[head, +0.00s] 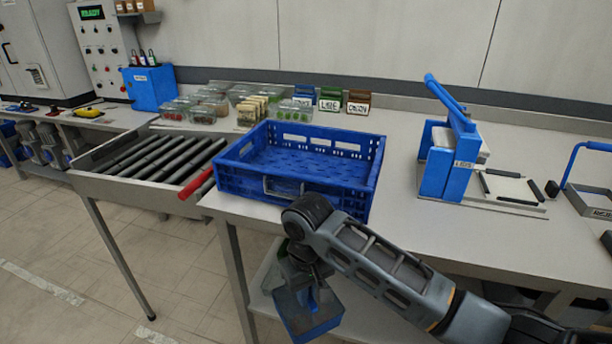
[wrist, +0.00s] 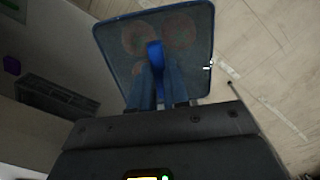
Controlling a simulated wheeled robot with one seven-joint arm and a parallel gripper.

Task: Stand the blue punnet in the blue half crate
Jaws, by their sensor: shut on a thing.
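The blue punnet (head: 308,318) hangs from my gripper (head: 308,290) in the head view, low in front of the table edge. In the wrist view the punnet (wrist: 190,40) fills the top middle, with round reddish shapes showing dimly through its top. My gripper (wrist: 157,80) is shut on a blue part at the punnet's middle. The blue half crate (head: 345,185) stands on the table near its front edge, above and behind my gripper. Its visible floor is bare.
A roller conveyor (head: 150,160) with a red bar (head: 196,184) adjoins the crate's left. Clear punnets (head: 201,114) and small labelled boxes (head: 330,99) stand behind. A blue press (head: 450,165) stands right; the tabletop between it and the crate is clear.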

